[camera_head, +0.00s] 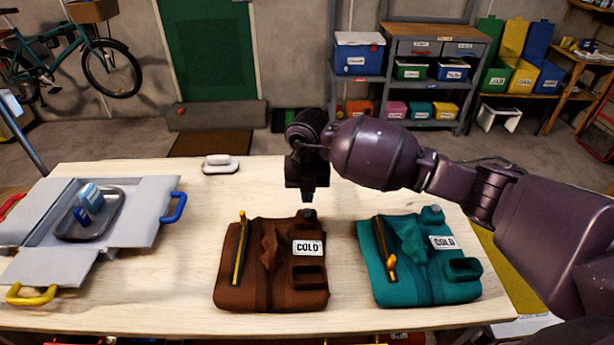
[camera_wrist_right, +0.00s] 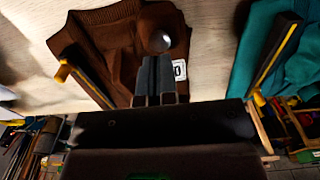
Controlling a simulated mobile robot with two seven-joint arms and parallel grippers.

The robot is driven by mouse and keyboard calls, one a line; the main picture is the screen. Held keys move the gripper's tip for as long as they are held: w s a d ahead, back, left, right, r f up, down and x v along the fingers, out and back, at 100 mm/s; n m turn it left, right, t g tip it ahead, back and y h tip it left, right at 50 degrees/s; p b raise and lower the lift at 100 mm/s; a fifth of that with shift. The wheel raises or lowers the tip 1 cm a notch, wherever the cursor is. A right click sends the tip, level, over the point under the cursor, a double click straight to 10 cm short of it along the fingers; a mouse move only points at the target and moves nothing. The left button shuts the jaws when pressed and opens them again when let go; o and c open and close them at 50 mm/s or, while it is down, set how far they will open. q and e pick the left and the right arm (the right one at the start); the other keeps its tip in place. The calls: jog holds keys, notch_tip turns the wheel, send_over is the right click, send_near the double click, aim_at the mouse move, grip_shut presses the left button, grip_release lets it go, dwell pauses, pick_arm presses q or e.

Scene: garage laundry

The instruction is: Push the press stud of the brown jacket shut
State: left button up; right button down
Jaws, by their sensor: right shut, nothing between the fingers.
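The brown jacket (camera_head: 258,290) lies folded on the wooden table, with a white "COLD" label (camera_head: 308,247) and a yellow-and-black strip (camera_head: 239,250). Its dark round press stud (camera_head: 309,213) sits at the upper right edge. The stud shows as a round knob in the right wrist view (camera_wrist_right: 160,41), on the brown cloth (camera_wrist_right: 112,38). My right gripper (camera_head: 308,198) is shut and empty, pointing down just above and behind the stud in the head view. In the wrist view its fingertips (camera_wrist_right: 157,62) appear just below the stud, partly covering the label. I cannot tell whether they touch. My left gripper is out of view.
A teal jacket (camera_head: 400,285) with a similar strip and label lies to the right. A grey open case (camera_head: 140,225) with a metal tray stands at the left. A white object (camera_head: 220,165) lies at the table's back edge. The table between case and brown jacket is clear.

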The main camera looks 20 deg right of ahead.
aim_at(307, 210)
jog(key=shift+f, duration=1.65)
